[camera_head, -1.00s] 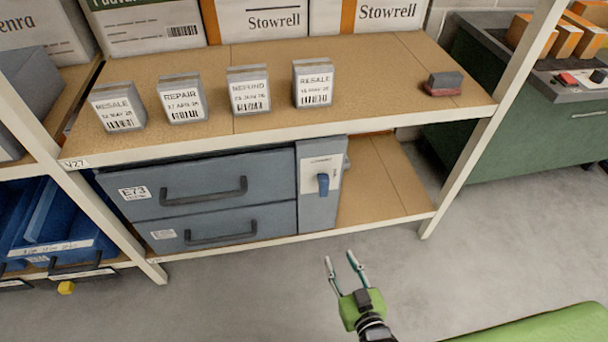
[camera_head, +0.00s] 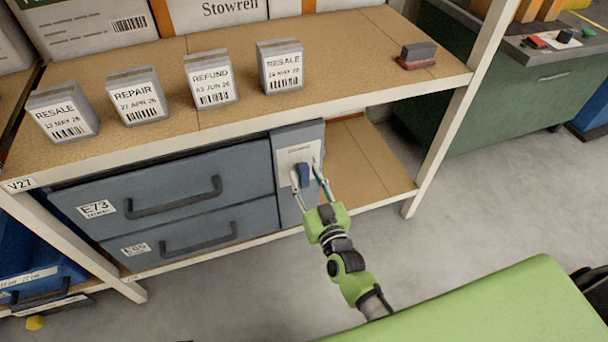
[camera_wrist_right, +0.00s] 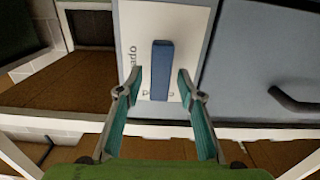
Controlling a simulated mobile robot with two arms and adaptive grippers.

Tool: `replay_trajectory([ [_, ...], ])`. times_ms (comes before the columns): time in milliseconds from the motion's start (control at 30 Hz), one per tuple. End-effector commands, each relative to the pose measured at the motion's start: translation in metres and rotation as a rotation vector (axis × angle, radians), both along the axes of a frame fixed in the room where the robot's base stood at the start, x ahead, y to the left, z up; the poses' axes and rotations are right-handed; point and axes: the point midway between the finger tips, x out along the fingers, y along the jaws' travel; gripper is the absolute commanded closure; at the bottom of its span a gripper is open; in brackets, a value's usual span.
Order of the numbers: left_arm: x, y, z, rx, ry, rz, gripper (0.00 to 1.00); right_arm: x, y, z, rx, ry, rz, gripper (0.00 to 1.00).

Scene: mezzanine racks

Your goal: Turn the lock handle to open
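The lock handle (camera_head: 303,176) is a short blue bar on a white plate, on the narrow grey panel (camera_head: 288,205) beside two blue-grey drawers. It stands roughly upright. In the right wrist view the handle (camera_wrist_right: 162,70) lies between my fingertips, with a gap on each side. My right gripper (camera_head: 306,174) is open, its fingers on either side of the handle; it also shows in the right wrist view (camera_wrist_right: 159,82). I see no contact with the handle. My left gripper is not in view.
The upper shelf (camera_head: 350,55) overhangs the drawers and bears several labelled grey blocks and a stamp-like block (camera_head: 418,55). The rack's white post (camera_head: 450,130) stands to the right. The lower shelf (camera_head: 365,165) is bare right of the panel. Open floor lies in front.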

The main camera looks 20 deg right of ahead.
Motion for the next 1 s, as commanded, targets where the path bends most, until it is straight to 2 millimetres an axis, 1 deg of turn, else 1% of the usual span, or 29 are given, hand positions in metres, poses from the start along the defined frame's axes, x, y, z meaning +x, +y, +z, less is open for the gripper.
replay_trajectory([
  [67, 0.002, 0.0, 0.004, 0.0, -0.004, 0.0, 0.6, 0.01, 0.0, 0.0, 0.001, -0.001, -0.001, 0.65],
  [200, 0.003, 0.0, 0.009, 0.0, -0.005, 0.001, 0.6, 0.017, 0.0, 0.0, 0.0, 0.001, 0.0, 0.65],
  [467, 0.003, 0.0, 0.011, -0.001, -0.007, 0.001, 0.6, 0.018, 0.001, 0.0, 0.0, 0.001, 0.0, 0.65],
  [500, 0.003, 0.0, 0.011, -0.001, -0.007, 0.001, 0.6, 0.018, 0.001, 0.0, 0.0, 0.001, 0.0, 0.68],
  [567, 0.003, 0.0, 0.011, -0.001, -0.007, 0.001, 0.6, 0.018, 0.001, 0.0, 0.0, 0.001, 0.0, 0.83],
  [600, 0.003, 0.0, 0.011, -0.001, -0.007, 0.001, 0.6, 0.018, 0.001, 0.0, 0.0, 0.001, 0.0, 0.94],
  [633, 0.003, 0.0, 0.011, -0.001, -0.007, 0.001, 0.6, 0.018, 0.001, 0.0, 0.0, 0.001, 0.0, 1.0],
  [1000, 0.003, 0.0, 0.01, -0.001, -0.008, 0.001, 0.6, 0.018, 0.0, 0.0, 0.028, 0.002, 0.0, 1.0],
])
